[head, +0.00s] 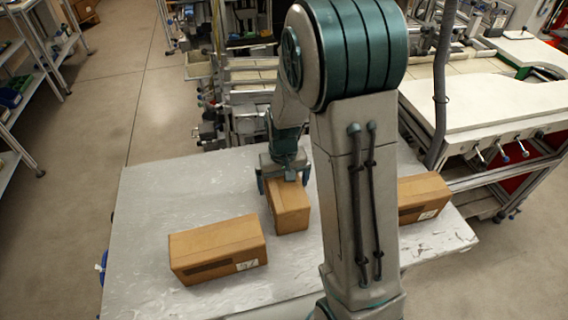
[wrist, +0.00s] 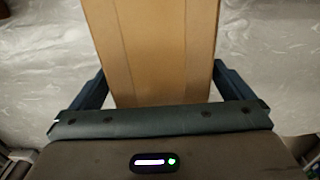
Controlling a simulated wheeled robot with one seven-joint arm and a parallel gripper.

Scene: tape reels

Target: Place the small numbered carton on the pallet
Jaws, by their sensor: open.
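Three brown cartons stand on a grey, wrinkled-looking surface (head: 150,215). The middle carton (head: 290,213) is the narrowest seen from here, and its far end is under my gripper (head: 284,181). My gripper is open, pointing down, with one finger on each side of this carton. The left carton (head: 217,248) carries a white label with dark marks, too small to read surely. I cannot make out a separate pallet.
The right carton (head: 423,196), also labelled, is partly hidden behind my arm. The surface is bare at the far left. A white-topped workbench (head: 480,105) stands at the right, machinery (head: 235,95) behind, and shelving (head: 35,60) at the far left.

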